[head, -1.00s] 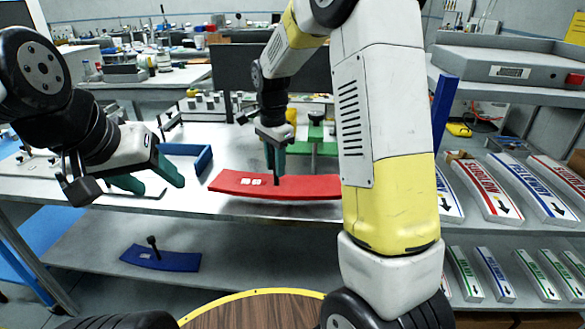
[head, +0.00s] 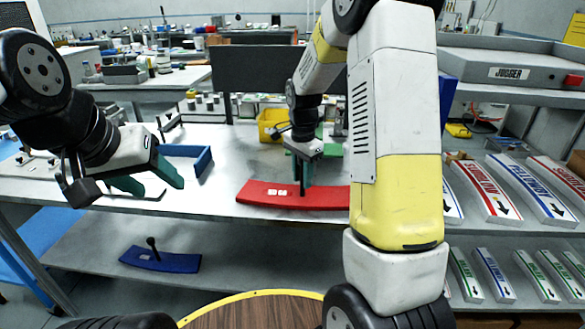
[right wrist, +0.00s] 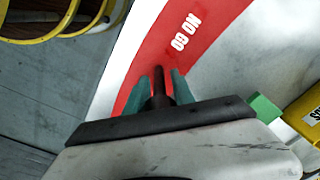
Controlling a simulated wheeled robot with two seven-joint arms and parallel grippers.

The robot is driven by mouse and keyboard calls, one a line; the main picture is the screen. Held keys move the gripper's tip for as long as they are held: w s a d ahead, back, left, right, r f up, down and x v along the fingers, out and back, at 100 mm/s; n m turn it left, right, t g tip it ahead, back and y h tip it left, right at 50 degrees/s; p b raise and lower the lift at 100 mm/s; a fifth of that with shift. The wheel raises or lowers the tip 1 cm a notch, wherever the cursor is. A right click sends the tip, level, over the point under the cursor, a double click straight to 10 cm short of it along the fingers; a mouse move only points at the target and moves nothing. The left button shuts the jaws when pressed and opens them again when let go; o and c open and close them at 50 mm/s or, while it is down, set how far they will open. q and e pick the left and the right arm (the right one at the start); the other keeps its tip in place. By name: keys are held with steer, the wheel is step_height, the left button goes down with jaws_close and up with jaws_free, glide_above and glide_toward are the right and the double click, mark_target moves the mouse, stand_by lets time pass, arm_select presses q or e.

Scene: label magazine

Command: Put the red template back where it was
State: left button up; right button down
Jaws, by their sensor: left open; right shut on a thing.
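The red template (head: 262,194) is a curved red plate with white patches and a dark upright post. It is near the front edge of the table, right of centre in the head view; whether it touches the tabletop I cannot tell. The right wrist view shows it with "NO GO" lettering (right wrist: 150,58). My right gripper (head: 303,178) is shut on the post, its green fingers on either side of it (right wrist: 160,84). My arm hides the template's right end in the head view. My left gripper (head: 155,184) is open and empty above the table's left part.
A blue template (head: 160,261) with a post lies on the lower shelf. A blue bracket (head: 202,162) stands behind my left gripper. A yellow bin (head: 268,126) and green piece (head: 334,148) are at the back. Label stacks (head: 490,190) fill the right rack.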

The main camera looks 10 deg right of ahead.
steer(key=c, duration=1.1)
jaws_free()
steer(key=shift+f, duration=0.1)
steer(key=shift+o, duration=0.2)
steer(key=r, duration=1.2)
steer(key=shift+s+a, duration=0.1)
steer(key=shift+s, duration=0.1)
steer(key=s+a+r+n+t+y, duration=0.1)
steer(key=s+r+n+t, duration=0.2)
steer(key=s+n, duration=0.3)
steer(key=s+a+r+n+t+y, duration=0.1)
steer(key=s+n, duration=0.5)
steer(key=s, duration=1.1)
steer(key=shift+r+n+t, duration=0.4)
steer(key=shift+r+t, duration=0.5)
steer(key=shift+r, duration=0.45)
